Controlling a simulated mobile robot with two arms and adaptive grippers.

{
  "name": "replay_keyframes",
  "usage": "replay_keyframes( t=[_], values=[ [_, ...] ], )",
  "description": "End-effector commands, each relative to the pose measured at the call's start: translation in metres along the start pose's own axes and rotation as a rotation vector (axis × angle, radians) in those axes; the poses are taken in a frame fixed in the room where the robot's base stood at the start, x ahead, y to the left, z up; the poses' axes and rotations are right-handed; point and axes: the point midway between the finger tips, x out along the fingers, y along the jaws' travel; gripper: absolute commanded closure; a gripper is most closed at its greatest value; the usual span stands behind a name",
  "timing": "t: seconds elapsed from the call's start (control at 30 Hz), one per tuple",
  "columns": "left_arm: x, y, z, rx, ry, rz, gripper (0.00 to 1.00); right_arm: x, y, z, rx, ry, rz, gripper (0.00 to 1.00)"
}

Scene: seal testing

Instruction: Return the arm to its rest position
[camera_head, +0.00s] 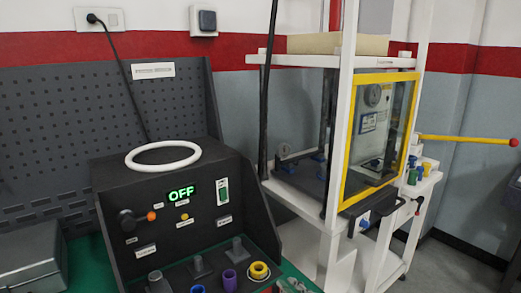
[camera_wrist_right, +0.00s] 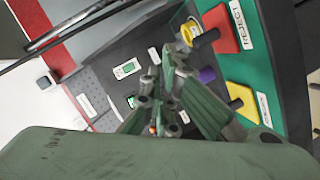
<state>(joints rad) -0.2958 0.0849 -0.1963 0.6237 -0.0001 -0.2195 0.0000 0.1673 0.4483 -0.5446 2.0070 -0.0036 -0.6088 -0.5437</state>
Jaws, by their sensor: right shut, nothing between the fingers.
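The black test box (camera_head: 125,190) shows OFF in green digits (camera_head: 181,193). A yellow ring (camera_head: 259,270) sits on a post at its front, and it also shows near the fingertips in the right wrist view (camera_wrist_right: 190,31). My left gripper is in neither view.
A white ring (camera_head: 163,156) lies on top of the box. Purple (camera_head: 229,279) and grey posts stand along its front. A red pad (camera_wrist_right: 222,28) labelled REJECT and a yellow pad (camera_wrist_right: 243,100) lie on the green mat. A white-framed press (camera_head: 340,140) with a yellow-edged door stands at right.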

Motion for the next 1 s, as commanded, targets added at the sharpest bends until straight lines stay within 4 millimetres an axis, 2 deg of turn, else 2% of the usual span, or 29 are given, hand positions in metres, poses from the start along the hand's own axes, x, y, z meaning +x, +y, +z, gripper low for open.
replay_keyframes(
  t=[0.03, 0.17, 0.2, 0.33, 0.5, 0.8, 0.83, 1.0],
  values=[
    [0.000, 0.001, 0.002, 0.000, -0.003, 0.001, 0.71, -0.012, -0.018, 0.008, 0.086, -0.051, -0.035, 1.00],
    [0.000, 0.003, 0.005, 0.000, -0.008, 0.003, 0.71, -0.058, -0.068, 0.042, 0.359, -0.252, -0.138, 1.00],
    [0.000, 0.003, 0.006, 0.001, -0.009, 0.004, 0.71, -0.078, -0.086, 0.054, 0.453, -0.331, -0.171, 1.00],
    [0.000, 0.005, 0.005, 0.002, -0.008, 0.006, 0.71, -0.138, -0.130, 0.082, 0.683, -0.552, -0.245, 1.00],
    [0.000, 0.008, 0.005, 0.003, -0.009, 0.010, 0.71, -0.199, -0.166, 0.100, 0.865, -0.761, -0.297, 1.00],
    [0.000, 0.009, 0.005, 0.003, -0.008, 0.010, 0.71, -0.288, -0.206, 0.111, 1.071, -1.046, -0.343, 1.00],
    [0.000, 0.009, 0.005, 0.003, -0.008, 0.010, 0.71, -0.296, -0.210, 0.111, 1.087, -1.072, -0.347, 1.00],
    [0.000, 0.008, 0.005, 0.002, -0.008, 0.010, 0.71, -0.271, -0.240, 0.134, 1.074, -1.073, -0.359, 1.00]
  ],
)
